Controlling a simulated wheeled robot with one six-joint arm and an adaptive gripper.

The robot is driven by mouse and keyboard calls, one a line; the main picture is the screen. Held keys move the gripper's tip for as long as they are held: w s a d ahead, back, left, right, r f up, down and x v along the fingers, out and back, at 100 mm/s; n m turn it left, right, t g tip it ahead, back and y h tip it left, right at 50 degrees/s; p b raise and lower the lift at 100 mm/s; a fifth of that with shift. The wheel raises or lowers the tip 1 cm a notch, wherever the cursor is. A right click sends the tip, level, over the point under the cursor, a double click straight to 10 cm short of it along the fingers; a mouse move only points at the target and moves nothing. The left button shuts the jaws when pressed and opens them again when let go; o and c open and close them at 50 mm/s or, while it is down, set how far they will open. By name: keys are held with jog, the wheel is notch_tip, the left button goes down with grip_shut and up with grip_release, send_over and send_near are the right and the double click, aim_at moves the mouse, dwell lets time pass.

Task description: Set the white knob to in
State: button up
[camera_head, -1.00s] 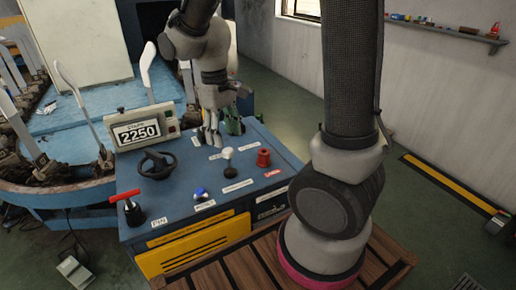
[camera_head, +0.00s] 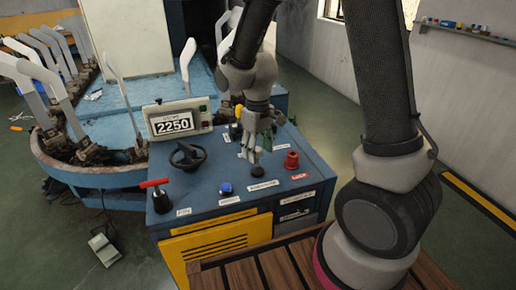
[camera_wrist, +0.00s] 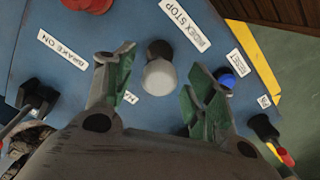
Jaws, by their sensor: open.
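The white knob (camera_wrist: 160,75) with a dark base stands on the blue control panel (camera_wrist: 85,18) in the wrist view, beside the INDEX STOP label (camera_wrist: 184,22). My gripper (camera_wrist: 153,78) is open, with one green-padded finger on each side of the knob. There are visible gaps, and I cannot tell whether the fingertips reach down to its height. In the head view my gripper (camera_head: 252,153) is over the knob's place and hides its white top; only the dark base (camera_head: 257,171) shows below.
A red knob (camera_head: 291,160) stands right of my gripper, and a blue button (camera_head: 225,188) is nearer the front. A black handwheel (camera_head: 187,155), a red T-handle (camera_head: 155,184) and a display reading 2250 (camera_head: 178,118) are to the left.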

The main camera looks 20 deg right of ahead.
aim_at(258, 149)
grip_shut()
jog(key=shift+s+f, duration=0.1)
jog(key=shift+f, duration=1.4)
grip_release()
notch_tip(258, 149, up, 12)
